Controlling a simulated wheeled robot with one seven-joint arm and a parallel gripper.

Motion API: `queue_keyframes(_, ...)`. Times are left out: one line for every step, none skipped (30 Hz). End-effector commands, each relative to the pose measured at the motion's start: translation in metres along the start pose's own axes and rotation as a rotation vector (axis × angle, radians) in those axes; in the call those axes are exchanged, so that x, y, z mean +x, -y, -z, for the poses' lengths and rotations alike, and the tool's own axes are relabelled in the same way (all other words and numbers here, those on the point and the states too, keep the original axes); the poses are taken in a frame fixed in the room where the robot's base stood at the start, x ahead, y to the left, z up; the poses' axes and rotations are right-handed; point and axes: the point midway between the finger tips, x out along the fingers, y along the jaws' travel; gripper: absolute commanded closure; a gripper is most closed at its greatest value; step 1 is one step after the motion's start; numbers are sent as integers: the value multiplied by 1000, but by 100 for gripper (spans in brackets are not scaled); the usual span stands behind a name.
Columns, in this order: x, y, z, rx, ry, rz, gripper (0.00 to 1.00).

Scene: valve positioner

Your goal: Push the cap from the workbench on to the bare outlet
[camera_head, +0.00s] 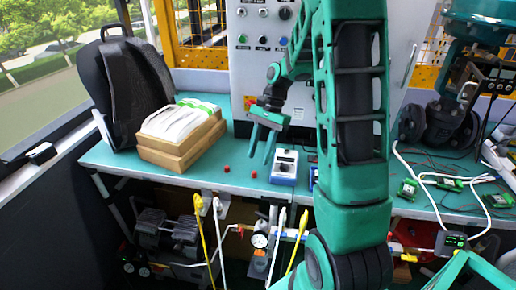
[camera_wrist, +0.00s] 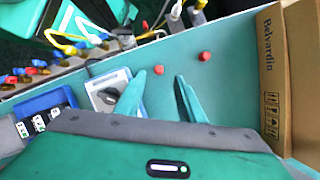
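Two small red caps lie on the teal workbench (camera_head: 202,182): the left cap (camera_head: 226,169) is nearer the cardboard boxes, and the right cap (camera_head: 253,173) is nearer the blue-and-white device. My gripper (camera_head: 260,158) points down just behind the right cap, its two teal fingers spread. In the wrist view my gripper (camera_wrist: 160,78) is open and empty. One cap (camera_wrist: 158,70) shows just beyond the gap between the fingertips; the other cap (camera_wrist: 205,56) shows beyond the right finger. Contact cannot be told. I cannot pick out the bare outlet among the fittings below the front edge.
Cardboard boxes (camera_head: 178,145) and a black backpack (camera_head: 132,88) stand at the left. A blue-and-white device with a knob (camera_head: 284,166) stands right of the caps. The bench between boxes and device is mostly clear.

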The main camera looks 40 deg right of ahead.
Motion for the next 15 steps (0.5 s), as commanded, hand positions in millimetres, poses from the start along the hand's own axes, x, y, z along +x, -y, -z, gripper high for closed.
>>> queue_keyframes(9,-1,-1,1,3,-5,64)
queue_keyframes(13,0,-1,1,2,-4,64)
queue_keyframes(19,0,-1,0,2,-4,64)
queue_keyframes(23,-1,-1,0,2,-4,64)
queue_keyframes(27,-1,-1,0,1,-3,64)
queue_keyframes(32,-1,-1,0,1,-4,64)
queue_keyframes(36,-1,-1,0,1,-4,64)
queue_keyframes(39,-1,-1,0,1,-3,64)
queue_keyframes(42,-1,-1,0,1,-3,64)
queue_keyframes(45,-1,-1,-1,1,-3,64)
queue_keyframes(47,-1,-1,-1,1,-3,64)
queue_keyframes(49,0,-1,-1,0,-2,64)
queue_keyframes(50,-1,-1,-1,0,-2,64)
queue_keyframes(52,-1,-1,-1,0,-2,64)
queue_keyframes(52,-1,-1,-1,0,-2,64)
